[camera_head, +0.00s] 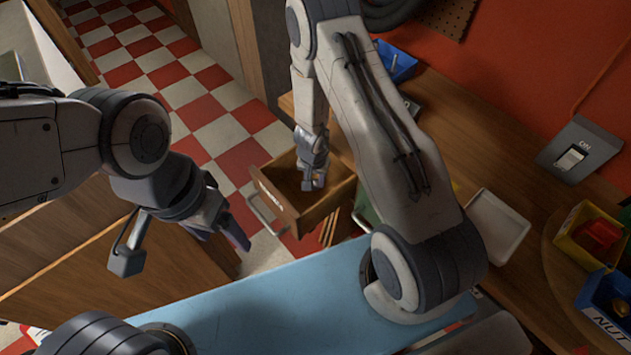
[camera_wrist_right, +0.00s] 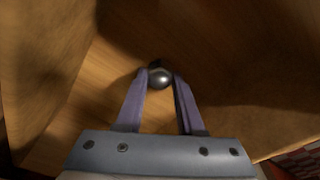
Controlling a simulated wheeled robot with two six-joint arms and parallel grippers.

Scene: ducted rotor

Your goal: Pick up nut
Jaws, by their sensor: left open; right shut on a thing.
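The nut (camera_wrist_right: 159,76) shows in the right wrist view as a small, shiny, dark metal piece between the fingertips, over the wooden floor of a drawer. My right gripper (camera_wrist_right: 160,83) is shut on it. In the head view, my right gripper (camera_head: 312,184) reaches down into the open wooden drawer (camera_head: 290,212); the nut cannot be made out there. My left gripper (camera_head: 182,248) is open and empty, to the left of the drawer, with its fingers wide apart.
A blue bin labelled NUT (camera_head: 608,318) and a yellow bin (camera_head: 582,245) with red contents stand at the right on the wooden worktop. A white tray (camera_head: 497,228) lies nearby. The drawer walls stand close around my right gripper. A wall switch (camera_head: 572,158) is at the right.

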